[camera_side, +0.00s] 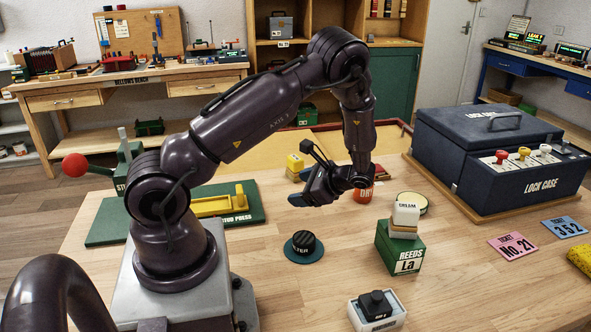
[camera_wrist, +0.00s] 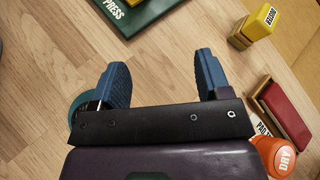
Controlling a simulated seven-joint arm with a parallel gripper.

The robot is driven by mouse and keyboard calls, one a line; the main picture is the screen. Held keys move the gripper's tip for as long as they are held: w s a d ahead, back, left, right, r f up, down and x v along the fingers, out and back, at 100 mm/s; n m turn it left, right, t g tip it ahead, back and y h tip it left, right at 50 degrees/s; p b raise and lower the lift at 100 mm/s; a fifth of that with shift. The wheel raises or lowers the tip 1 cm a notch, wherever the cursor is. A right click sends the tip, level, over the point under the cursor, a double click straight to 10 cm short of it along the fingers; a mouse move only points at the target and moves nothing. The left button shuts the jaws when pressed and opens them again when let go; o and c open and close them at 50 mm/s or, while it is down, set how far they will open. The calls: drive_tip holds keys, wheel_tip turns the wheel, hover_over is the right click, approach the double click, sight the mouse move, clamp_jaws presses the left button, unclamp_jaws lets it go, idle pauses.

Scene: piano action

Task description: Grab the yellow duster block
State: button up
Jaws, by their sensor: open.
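The yellow duster block (camera_wrist: 259,23) is at the upper right of the wrist view, with a dark label on one face. In the side view a yellow block (camera_side: 294,161) stands on the table behind my gripper (camera_side: 298,198). In the wrist view my gripper (camera_wrist: 161,63) is open, with its two blue fingers apart and only bare wood between them. The block is outside the fingers, beyond the right one, and is not touched. My gripper hangs above the table.
A red block (camera_wrist: 286,110) and an orange DRY container (camera_wrist: 282,157) are near the duster block. The green press (camera_side: 246,206) is at left. A black-knobbed filter (camera_side: 304,244) sits in front of my gripper. A green REEDS box (camera_side: 400,246) and blue lock case (camera_side: 500,150) are at right.

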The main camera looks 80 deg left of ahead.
sight(300, 162)
drive_tip(key=a+f+m+y, duration=0.3)
drive_tip(key=a+f+m, duration=0.1)
drive_tip(key=a, duration=0.1)
drive_tip(key=w+a+f+m+y, duration=0.1)
drive_tip(key=a+f+m+y, duration=0.1)
drive_tip(key=shift+a+y, duration=0.3)
drive_tip(key=shift+a, duration=0.1)
drive_tip(key=w+m+t+y, duration=0.1)
drive_tip(key=w+a+r+m+t+y, duration=0.1)
drive_tip(key=w, duration=0.1)
drive_tip(key=w+a+m+t, duration=0.1)
drive_tip(key=w, duration=0.1)
drive_tip(key=shift+a+r+m+y, duration=0.15)
drive_tip(key=shift+a+m+y, duration=0.05)
drive_tip(key=shift+m+y, duration=0.2)
drive_tip(key=shift+a+r, duration=0.15)
drive_tip(key=shift+a, duration=0.2)
drive_tip(key=x, duration=0.7)
drive_tip(key=shift+w, duration=0.15)
drive_tip(key=shift+w+x, duration=0.2)
drive_tip(key=shift+x, duration=1.1)
drive_tip(key=shift+w+x, duration=0.25)
drive_tip(key=shift+x, duration=1.05)
drive_tip(key=shift+a+r, duration=0.1)
drive_tip(key=c, duration=1)
drive_tip(key=shift+c, duration=0.2)
drive_tip(key=shift+r, duration=0.1)
